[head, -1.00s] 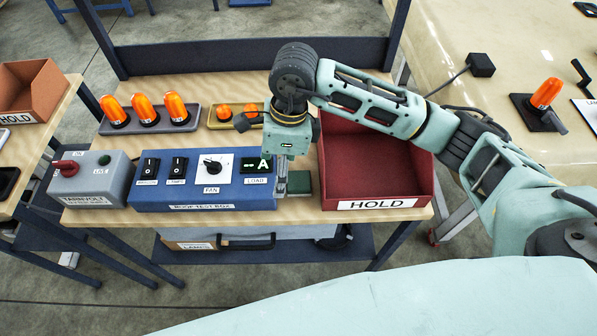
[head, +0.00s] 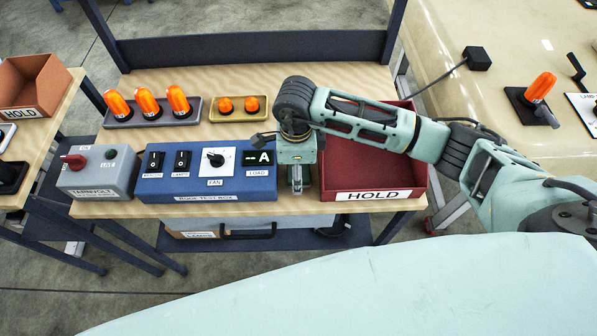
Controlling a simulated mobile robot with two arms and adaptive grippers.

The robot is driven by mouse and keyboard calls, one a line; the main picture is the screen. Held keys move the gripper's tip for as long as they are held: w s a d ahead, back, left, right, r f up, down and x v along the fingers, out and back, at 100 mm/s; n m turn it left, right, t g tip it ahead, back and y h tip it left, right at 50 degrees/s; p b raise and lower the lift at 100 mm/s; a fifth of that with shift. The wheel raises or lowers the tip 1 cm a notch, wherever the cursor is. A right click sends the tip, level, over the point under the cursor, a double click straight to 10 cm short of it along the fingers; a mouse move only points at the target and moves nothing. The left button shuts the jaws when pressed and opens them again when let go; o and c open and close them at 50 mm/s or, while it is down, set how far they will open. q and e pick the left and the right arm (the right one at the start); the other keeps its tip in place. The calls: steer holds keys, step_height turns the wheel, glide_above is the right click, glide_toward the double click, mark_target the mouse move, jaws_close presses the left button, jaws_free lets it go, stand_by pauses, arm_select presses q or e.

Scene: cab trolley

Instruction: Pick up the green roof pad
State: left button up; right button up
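My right gripper (head: 297,186) points down in the narrow gap between the blue roof test box (head: 208,184) and the red HOLD bin (head: 373,186). Its grey fingers are seen from above and look close together, but I cannot tell whether they are shut or hold anything. The green roof pad does not show clearly now; the wrist and fingers cover the spot where it was seen earlier. My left gripper is not in view.
The grey Tarnvolt supply box (head: 98,172) stands left of the test box. Behind are a grey tray (head: 152,118) of orange beacons and a tan tray (head: 239,115) with two small orange lamps. A brown HOLD bin (head: 38,84) stands far left.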

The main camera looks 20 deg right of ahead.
steer(key=shift+c, duration=0.6)
steer(key=c, duration=1.1)
steer(key=shift+r, duration=0.1)
step_height(320, 180, up, 10)
steer(key=b, duration=0.3)
steer(key=o, duration=0.5)
steer(key=c, duration=0.4)
steer(key=shift+s, duration=0.1)
